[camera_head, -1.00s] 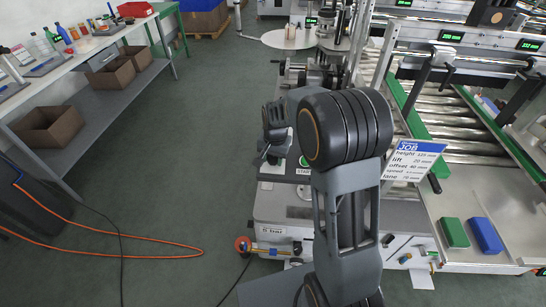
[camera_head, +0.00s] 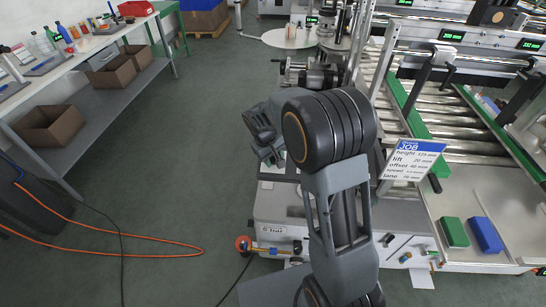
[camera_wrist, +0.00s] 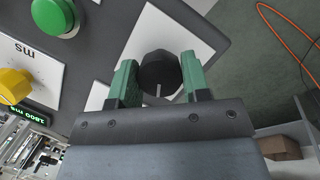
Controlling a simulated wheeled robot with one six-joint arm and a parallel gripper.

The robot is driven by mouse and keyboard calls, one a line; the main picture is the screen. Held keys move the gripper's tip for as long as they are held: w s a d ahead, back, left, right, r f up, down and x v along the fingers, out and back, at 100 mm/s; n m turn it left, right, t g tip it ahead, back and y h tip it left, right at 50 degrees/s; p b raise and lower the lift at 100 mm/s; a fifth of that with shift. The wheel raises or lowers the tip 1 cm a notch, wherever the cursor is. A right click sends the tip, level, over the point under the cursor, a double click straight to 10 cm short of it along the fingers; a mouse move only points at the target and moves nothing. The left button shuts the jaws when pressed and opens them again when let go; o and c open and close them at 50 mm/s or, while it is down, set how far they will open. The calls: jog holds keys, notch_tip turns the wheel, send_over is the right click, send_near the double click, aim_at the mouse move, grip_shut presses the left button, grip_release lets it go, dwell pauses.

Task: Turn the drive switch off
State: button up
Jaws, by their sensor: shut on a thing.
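In the wrist view, a round black knob (camera_wrist: 159,70) with a pale pointer line stands on a dark panel with a white label plate (camera_wrist: 190,35). It looks like the drive switch; its label cannot be read. My gripper (camera_wrist: 160,78) has its two green fingers on either side of the knob and is shut on it. The pointer line points toward the gripper's palm. In the head view, my arm's dark wrist hides the fingers and the switch.
On the same panel are a green push button (camera_wrist: 56,16), a yellow knob (camera_wrist: 12,86) and a green-lit display (camera_wrist: 22,113). In the head view, a conveyor with green rails (camera_head: 410,108) is at right, and a bench (camera_head: 95,45) stands at left. Floor lies between them.

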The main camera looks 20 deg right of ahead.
jog(key=shift+n+h, duration=0.5)
jog(key=shift+n, duration=1)
jog(key=shift+a+n+t, duration=0.1)
jog(key=shift+n+t, duration=0.2)
jog(key=o, duration=0.9)
jog(key=shift+o, duration=0.2)
jog(key=v, duration=1.4)
jog(key=shift+w+f, duration=0.1)
